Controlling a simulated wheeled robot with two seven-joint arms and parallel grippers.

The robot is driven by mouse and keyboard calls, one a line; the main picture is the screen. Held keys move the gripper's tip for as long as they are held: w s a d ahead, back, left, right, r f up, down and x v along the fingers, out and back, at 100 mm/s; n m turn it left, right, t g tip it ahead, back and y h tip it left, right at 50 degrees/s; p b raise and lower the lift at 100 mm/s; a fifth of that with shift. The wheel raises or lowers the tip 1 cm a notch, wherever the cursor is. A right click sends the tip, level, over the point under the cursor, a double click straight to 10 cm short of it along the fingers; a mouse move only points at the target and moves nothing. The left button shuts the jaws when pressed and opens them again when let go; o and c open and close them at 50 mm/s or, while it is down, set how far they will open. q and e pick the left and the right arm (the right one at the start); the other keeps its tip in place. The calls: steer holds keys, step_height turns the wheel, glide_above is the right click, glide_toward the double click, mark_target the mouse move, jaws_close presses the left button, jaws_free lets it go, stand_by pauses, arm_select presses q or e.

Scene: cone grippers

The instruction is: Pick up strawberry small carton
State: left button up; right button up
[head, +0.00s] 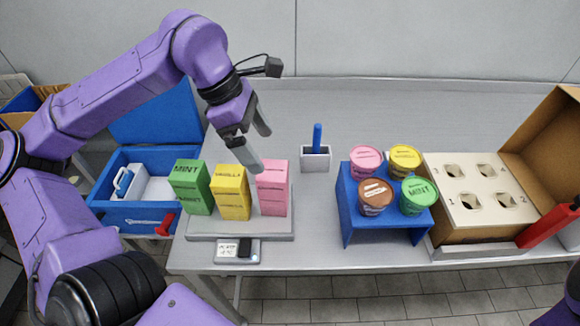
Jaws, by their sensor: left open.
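My left gripper (256,150) is open and empty, just above and behind the top of the pink stack. One finger overlaps its top left edge in the picture; I cannot tell whether it touches. My right gripper does not show.
A blue stand (350,215) holds several round tubs. A cardboard box with a holed insert (475,205) stands at right, a blue cooler (150,215) at left. A small holder with a blue handle (316,157) stands behind. The table between tray and stand is clear.

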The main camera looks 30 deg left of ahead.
mark_target(272, 170)
arm_select(q)
steer(key=f, duration=0.1)
steer(key=s+d+f, duration=0.1)
steer(key=f, duration=0.2)
steer(key=shift+s+d+p, duration=0.25)
steer(key=shift+p, duration=0.05)
steer(key=w+f, duration=0.1)
steer(key=d+f, duration=0.1)
steer(key=f, duration=0.1)
steer(key=w+f+p, duration=0.1)
steer(key=shift+w+d+f, duration=0.2)
steer(key=shift+w+f, duration=0.1)
steer(key=shift+d+f, duration=0.1)
steer(key=shift+f, duration=0.15)
steer(key=shift+s, duration=0.2)
steer(key=shift+w, duration=0.1)
steer(key=c, duration=1.2)
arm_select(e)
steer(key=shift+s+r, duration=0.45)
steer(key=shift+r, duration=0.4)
